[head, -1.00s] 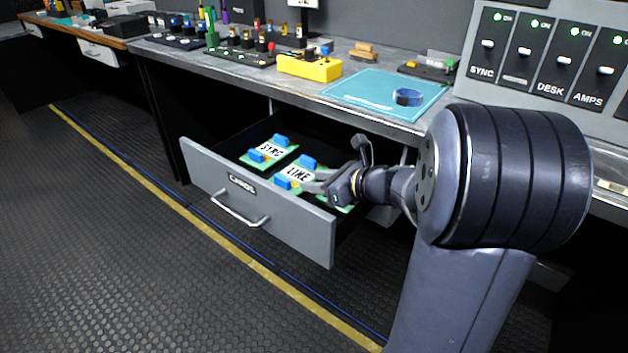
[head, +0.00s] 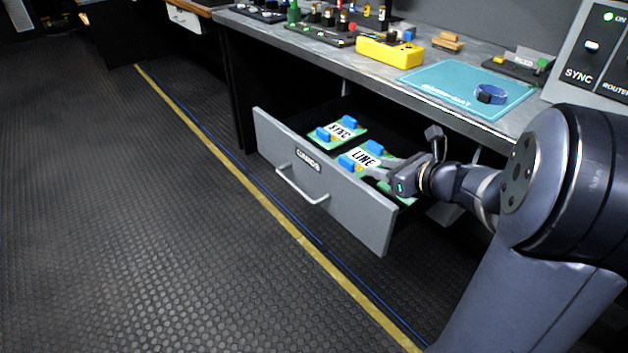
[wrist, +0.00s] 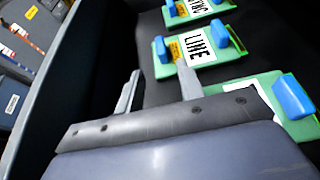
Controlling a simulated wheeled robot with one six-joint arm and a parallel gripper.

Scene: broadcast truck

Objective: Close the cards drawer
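The cards drawer (head: 350,208) is pulled open below the desk in the head view. Its grey front has a bar handle (head: 302,188) and a label. Inside lie green cards with blue tabs: one marked SYNC (head: 341,130), one marked LINE (head: 364,157), and a third (head: 403,196) partly hidden by my gripper. My gripper (head: 372,170) is over the drawer's right part, behind its front panel. In the wrist view my gripper (wrist: 159,72) has its two fingers apart with nothing between them, beside the LINE card (wrist: 203,45). The handle is outside the wrist view.
The desk top (head: 360,75) above the drawer carries a yellow box (head: 389,51), a teal mat (head: 465,90) with a blue roll (head: 490,94), and small gear. A switch panel (head: 592,55) stands at the right. The dark floor (head: 150,220) before the drawer is clear.

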